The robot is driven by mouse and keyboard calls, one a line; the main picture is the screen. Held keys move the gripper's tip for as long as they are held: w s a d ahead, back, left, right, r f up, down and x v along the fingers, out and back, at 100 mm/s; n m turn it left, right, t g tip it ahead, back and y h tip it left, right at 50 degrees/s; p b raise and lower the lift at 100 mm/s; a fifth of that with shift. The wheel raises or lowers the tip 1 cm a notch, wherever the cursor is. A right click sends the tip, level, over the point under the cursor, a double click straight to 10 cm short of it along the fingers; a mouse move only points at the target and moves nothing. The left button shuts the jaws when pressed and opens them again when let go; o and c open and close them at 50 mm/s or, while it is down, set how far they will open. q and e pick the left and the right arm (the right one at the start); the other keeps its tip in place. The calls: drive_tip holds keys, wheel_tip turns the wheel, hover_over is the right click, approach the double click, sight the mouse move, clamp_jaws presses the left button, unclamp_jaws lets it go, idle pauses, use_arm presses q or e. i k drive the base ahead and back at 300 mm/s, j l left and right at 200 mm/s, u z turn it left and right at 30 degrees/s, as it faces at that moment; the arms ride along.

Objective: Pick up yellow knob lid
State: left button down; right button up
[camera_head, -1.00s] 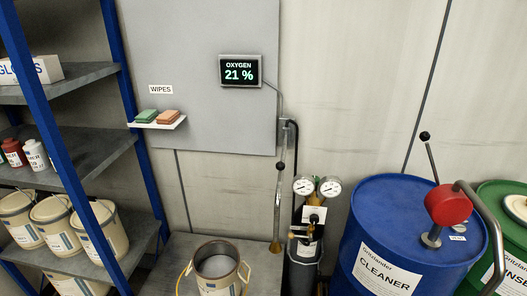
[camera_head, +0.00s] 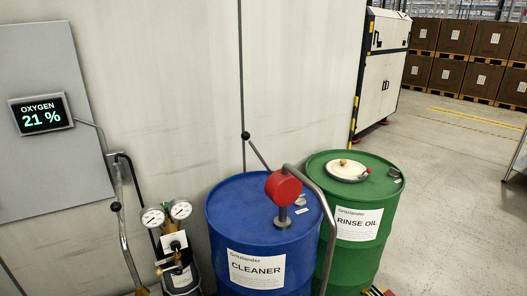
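A round cream lid (camera_head: 346,173) with a small yellowish-tan knob (camera_head: 343,162) lies on top of the green drum (camera_head: 356,245), which is labelled "RINSE OIL". A small red piece (camera_head: 369,171) sits at the lid's right edge; I cannot tell whether it is part of the lid. Neither of my grippers is in view.
A blue drum (camera_head: 226,210) labelled "CLEANER" stands left of the green one, with a red-headed pump (camera_head: 283,186) and bent metal pipe (camera_head: 318,200). Gauges (camera_head: 166,214) on a cylinder stand further left. Open floor (camera_head: 440,200) lies to the right.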

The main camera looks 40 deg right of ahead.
sight(341, 170)
drive_tip(key=z, duration=1.75)
drive_tip(key=u, duration=2.2)
drive_tip(key=z, duration=2.2)
drive_tip(key=k+l, duration=0.1)
drive_tip(key=l, duration=0.3)
drive_tip(key=k+l+u, duration=0.1)
drive_tip(key=l, duration=0.3)
